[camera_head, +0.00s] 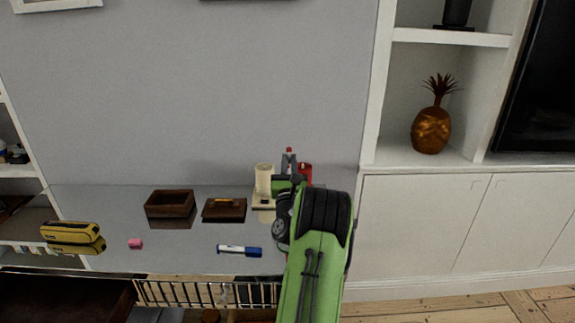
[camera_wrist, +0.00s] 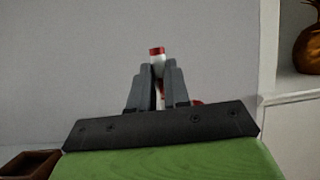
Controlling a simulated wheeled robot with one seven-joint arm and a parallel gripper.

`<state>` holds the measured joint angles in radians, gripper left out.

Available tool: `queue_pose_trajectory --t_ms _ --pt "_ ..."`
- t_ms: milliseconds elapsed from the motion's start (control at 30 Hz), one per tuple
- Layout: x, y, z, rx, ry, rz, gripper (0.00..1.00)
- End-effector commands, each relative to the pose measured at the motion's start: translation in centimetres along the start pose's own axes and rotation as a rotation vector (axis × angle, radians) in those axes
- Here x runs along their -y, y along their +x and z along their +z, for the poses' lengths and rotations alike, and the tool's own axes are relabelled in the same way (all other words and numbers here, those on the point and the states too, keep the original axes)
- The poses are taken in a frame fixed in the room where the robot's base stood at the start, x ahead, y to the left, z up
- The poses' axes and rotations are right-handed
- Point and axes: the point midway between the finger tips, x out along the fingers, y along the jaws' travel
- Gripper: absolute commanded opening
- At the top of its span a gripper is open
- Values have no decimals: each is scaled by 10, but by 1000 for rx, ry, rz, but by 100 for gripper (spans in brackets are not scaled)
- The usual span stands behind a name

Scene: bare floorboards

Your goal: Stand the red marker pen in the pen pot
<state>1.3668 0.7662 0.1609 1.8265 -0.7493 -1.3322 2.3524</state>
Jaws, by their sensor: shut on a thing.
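My gripper (camera_head: 289,158) is shut on the red marker pen (camera_wrist: 157,53), above the back right of the glass desk. The wrist view shows the pen's white body upright between the two grey fingers (camera_wrist: 157,85), its red end sticking out above them. The red tip also shows in the head view (camera_head: 289,149). A cream upright cylinder (camera_head: 264,178), which looks like the pen pot, stands just left of my gripper; its inside cannot be seen. My arm hides the pen's lower part and the desk beneath.
A red object (camera_head: 305,173), partly hidden, is right behind my gripper. On the glass desk (camera_head: 110,210) are a brown open box (camera_head: 170,204), a brown wooden piece (camera_head: 224,210), a blue-and-white marker (camera_head: 239,251), a pink eraser (camera_head: 135,243) and a yellow case (camera_head: 72,234).

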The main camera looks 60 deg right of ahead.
Motion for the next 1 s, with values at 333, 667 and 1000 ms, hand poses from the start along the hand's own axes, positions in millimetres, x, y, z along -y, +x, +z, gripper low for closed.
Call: queue_pose_trajectory --t_ms 333,667,1000 --pt "0 -14 -34 -1 0 0 0" --pt "-1 -24 -60 -3 0 2 0" --pt "-1 -35 -86 -2 1 2 0"
